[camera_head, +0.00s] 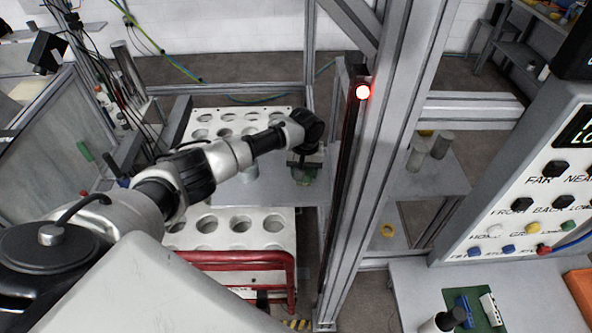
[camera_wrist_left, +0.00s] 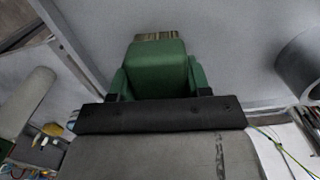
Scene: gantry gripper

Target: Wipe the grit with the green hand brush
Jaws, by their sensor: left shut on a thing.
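My left arm reaches across the grey plate (camera_head: 230,190) in the head view. My left gripper (camera_head: 305,160) is at the plate's right side, close to the metal post, and is shut on the green hand brush (camera_head: 303,176). Only a little of the brush shows below the gripper there. In the left wrist view the green brush body (camera_wrist_left: 157,68) sits between the fingers, with tan bristles (camera_wrist_left: 158,36) at its far end. I cannot tell whether the bristles touch the plate. I cannot make out any grit. My right gripper is not in view.
White trays with round holes (camera_head: 203,115) lie behind and in front of the plate. A metal post (camera_head: 385,150) stands just right of the gripper. A red rail (camera_head: 235,256) is in front. Grey cylinders (camera_head: 442,145) and a button panel (camera_head: 530,190) are at the right.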

